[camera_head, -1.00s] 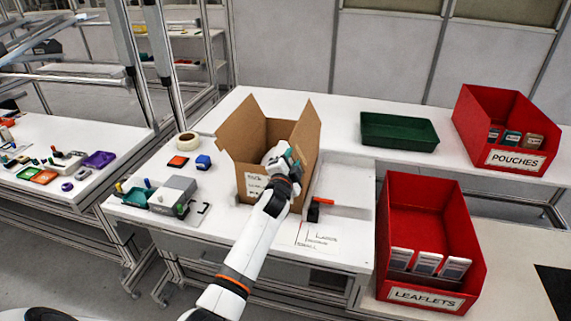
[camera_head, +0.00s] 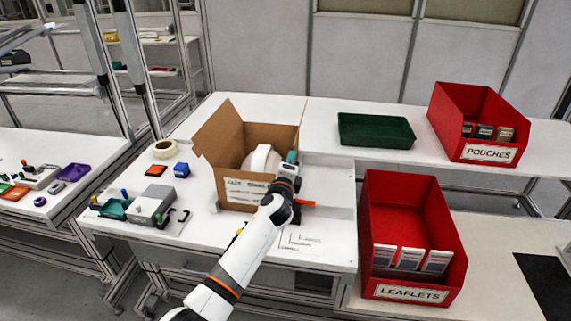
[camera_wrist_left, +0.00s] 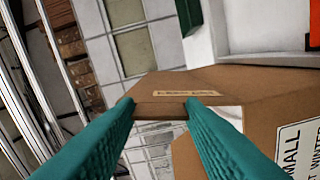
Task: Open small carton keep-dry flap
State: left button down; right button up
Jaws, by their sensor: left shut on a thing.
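The small brown carton (camera_head: 236,194) stands on the white bench with its top open and a printed label on its front. Its left flap (camera_head: 212,128) leans outward. A rounded white object (camera_head: 262,158) shows inside. My left gripper (camera_head: 291,158) is at the carton's right side. In the left wrist view, the two teal fingers of my left gripper (camera_wrist_left: 160,104) are closed on the edge of a brown flap (camera_wrist_left: 220,80) bearing a small printed label. The carton's side with a larger label (camera_wrist_left: 298,150) shows at lower right. My right gripper is not in view.
A white tray (camera_head: 332,176) lies right of the carton. Behind it is an empty green tray (camera_head: 375,142). Red bins of leaflets (camera_head: 400,205) and pouches (camera_head: 455,110) stand at the right. A tape roll (camera_head: 166,149) and small blocks lie at the left.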

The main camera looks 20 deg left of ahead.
pick_arm(q)
jog(key=shift+d+f, duration=0.1)
jog(key=shift+d, duration=0.05)
dwell(0.4)
jog(key=c, duration=0.9)
grip_release()
jog(key=b+v, duration=0.1)
jog(key=v, duration=1.1)
